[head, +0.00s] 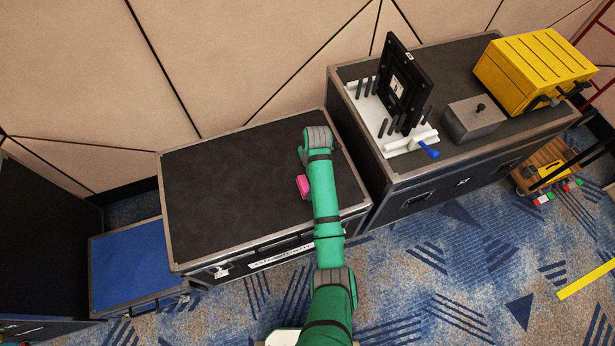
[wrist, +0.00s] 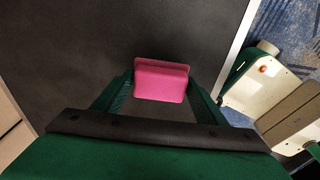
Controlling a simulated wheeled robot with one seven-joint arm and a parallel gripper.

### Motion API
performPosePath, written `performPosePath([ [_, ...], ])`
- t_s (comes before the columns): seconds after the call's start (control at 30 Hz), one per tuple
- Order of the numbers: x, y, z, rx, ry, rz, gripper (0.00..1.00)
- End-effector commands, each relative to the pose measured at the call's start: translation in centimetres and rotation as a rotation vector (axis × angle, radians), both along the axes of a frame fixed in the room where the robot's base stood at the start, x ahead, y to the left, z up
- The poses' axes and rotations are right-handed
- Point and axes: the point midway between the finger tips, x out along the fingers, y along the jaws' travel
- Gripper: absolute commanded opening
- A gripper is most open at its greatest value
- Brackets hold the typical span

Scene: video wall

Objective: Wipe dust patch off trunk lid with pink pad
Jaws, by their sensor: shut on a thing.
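The pink pad (wrist: 161,80) is held between the two fingers of my gripper (wrist: 161,88) in the wrist view. In the head view the pad (head: 303,186) shows at the left side of my green arm, over the right part of the dark trunk lid (head: 225,185). My gripper is shut on the pad; in the head view my arm mostly hides it. I cannot tell whether the pad touches the lid. The lid looks dark and slightly mottled, and I cannot make out a distinct dust patch.
To the right, a taller case (head: 455,68) bears a black panel on a white rack (head: 400,90), a grey box (head: 473,119) and a yellow toolbox (head: 535,70). A lower blue-topped case (head: 130,262) stands at the left. The lid's left and middle are clear.

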Motion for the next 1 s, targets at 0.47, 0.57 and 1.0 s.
performPosePath([
  [0.47,0.0,0.6,4.3,0.001,-0.001,0.011,0.38],
  [0.57,0.0,0.6,5.0,0.001,-0.001,0.011,0.38],
  [1.0,0.0,0.6,5.3,0.001,0.001,0.01,0.38],
])
